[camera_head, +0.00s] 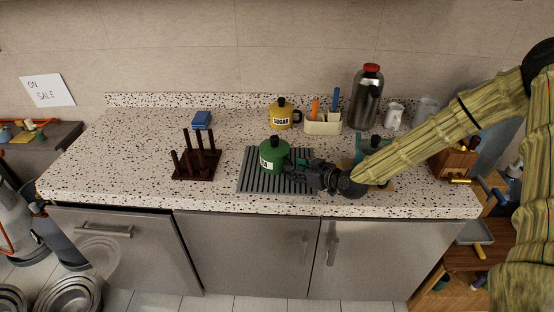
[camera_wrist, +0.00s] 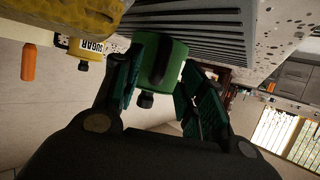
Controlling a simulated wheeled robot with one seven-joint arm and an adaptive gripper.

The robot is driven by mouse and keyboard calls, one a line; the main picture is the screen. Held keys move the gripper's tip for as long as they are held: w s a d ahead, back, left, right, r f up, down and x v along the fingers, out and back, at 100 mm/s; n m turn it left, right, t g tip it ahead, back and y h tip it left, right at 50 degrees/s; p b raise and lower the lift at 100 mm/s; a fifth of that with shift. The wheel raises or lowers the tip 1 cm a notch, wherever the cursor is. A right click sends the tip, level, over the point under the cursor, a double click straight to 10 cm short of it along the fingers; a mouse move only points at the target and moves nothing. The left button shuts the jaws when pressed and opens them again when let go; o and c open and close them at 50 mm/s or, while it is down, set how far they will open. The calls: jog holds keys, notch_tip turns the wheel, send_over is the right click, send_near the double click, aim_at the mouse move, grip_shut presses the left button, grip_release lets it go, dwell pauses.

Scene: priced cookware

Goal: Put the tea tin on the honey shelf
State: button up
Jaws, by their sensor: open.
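The green tin with a dark lid knob and a white label (camera_head: 271,158) stands on the grey ribbed drain mat (camera_head: 246,180) on the counter. The label is only partly readable, and this looks like the tea tin. My gripper (camera_head: 298,166) is at its right side, reaching in from the right. In the wrist view, which is upside down, the green tin (camera_wrist: 163,60) lies between the two spread fingers of my gripper (camera_wrist: 160,80). I cannot tell whether either finger touches it. No shelf marked honey is readable in either view.
A yellow sugar tin (camera_head: 280,116), a utensil caddy (camera_head: 323,125) and a steel flask with a red lid (camera_head: 366,98) stand behind. A dark pegged rack (camera_head: 197,160) and blue sponges (camera_head: 202,119) are to the left. The counter's left part is mostly clear.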

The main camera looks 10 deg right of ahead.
aim_at(291, 164)
jog(key=shift+p+x, duration=0.65)
jog(key=shift+x, duration=1.1)
jog(key=shift+d, duration=0.1)
jog(key=shift+w, duration=0.1)
grip_shut()
